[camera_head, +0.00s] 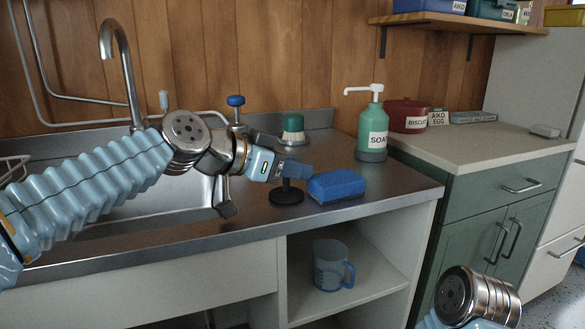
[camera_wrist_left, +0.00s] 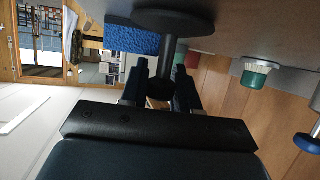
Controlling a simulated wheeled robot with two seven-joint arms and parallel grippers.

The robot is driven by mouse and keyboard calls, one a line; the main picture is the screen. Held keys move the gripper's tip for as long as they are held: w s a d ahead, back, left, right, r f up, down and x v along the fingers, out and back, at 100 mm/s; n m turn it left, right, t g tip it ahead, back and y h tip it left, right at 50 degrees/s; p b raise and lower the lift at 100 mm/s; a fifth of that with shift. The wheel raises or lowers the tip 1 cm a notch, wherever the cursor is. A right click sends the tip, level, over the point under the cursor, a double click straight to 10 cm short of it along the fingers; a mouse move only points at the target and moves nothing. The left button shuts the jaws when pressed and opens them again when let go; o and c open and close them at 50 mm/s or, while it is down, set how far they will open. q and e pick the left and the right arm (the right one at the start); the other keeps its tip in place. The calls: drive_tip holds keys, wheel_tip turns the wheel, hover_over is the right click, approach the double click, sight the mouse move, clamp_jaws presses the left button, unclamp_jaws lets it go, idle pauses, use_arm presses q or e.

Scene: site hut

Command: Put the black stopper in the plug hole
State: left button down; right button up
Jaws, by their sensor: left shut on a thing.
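The black stopper (camera_head: 286,196) is on or just above the steel counter, right of the sink (camera_head: 150,213) and beside the blue sponge; I cannot tell whether it touches the counter. The plug hole does not show; my left arm covers much of the basin. My right arm shows at the lower right, but its gripper is out of frame.
The blue sponge (camera_head: 337,185) is close on the right of the stopper. A green-topped brush (camera_head: 293,128), a soap bottle (camera_head: 372,130) and the tap (camera_head: 120,65) stand behind. A blue-knobbed fitting (camera_head: 236,105) rises behind my left wrist. The counter's right front is clear.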

use_arm(q)
drive_tip(key=shift+f, duration=0.2)
drive_tip(key=c, duration=1.1)
unclamp_jaws()
drive_tip(key=shift+r, duration=0.1)
drive_tip(key=shift+r, duration=0.2)
drive_tip(key=shift+s+a, duration=0.15)
drive_tip(key=shift+a, duration=0.15)
drive_tip(key=b+v, duration=0.1)
drive_tip(key=v, duration=1)
drive_tip(key=shift+b, duration=0.3)
drive_tip(key=shift+s+a+r, duration=0.1)
